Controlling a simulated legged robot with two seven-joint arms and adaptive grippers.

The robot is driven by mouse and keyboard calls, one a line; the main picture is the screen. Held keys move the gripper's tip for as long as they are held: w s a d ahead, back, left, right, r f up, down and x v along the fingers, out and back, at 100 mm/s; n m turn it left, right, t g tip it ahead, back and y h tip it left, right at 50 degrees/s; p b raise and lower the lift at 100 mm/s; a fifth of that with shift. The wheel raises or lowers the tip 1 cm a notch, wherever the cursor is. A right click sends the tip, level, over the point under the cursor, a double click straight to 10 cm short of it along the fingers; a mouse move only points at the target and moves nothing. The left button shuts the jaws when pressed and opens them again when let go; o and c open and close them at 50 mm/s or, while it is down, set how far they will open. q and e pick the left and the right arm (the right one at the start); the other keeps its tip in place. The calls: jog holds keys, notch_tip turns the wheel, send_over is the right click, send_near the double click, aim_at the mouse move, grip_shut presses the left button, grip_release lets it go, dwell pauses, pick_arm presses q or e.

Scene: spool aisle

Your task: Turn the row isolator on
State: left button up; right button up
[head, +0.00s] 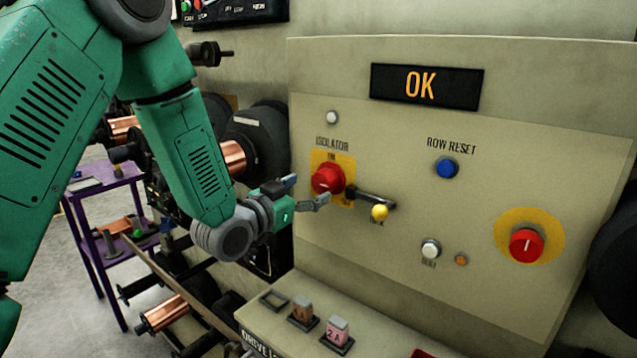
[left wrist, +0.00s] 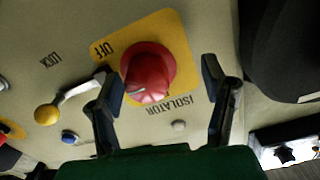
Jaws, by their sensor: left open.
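The row isolator is a red rotary knob (head: 327,179) on a yellow plate (head: 347,161), under the word ISOLATOR. The left wrist view shows the knob (left wrist: 147,72) upside down, with OFF on the plate (left wrist: 182,27); I cannot surely tell its setting. A lock lever with a yellow ball (head: 380,212) sits right of the knob; its ball (left wrist: 47,114) also shows in the wrist view. My left gripper (head: 307,190) is open in front of the knob, its fingers on either side in the wrist view (left wrist: 157,70). Contact cannot be told. My right gripper is not in view.
The panel also carries a lit OK display (head: 426,87), a blue ROW RESET button (head: 446,168), a white button (head: 431,249) and another red knob (head: 526,245). Copper spools (head: 234,157) and a purple cart (head: 97,187) stand left. A sloped ledge (head: 390,325) juts out below.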

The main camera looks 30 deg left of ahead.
aim_at(317, 186)
pick_arm(q)
jog(key=shift+w+d+r, duration=0.2)
jog(key=shift+w+r, duration=0.25)
jog(key=shift+w, duration=0.15)
jog(key=w+d, duration=0.2)
jog(key=d, duration=0.1)
jog(key=shift+d, duration=0.15)
jog(key=shift+w+d, duration=0.1)
jog(key=shift+s+a+f, duration=0.1)
jog(key=shift+s+a, duration=0.2)
jog(key=shift+a, duration=0.6)
jog(key=c, duration=1)
jog(key=shift+s+a, duration=0.15)
jog(key=shift+a, duration=0.05)
jog(key=shift+c, duration=0.4)
jog(key=shift+d, duration=0.3)
jog(key=shift+c, duration=0.4)
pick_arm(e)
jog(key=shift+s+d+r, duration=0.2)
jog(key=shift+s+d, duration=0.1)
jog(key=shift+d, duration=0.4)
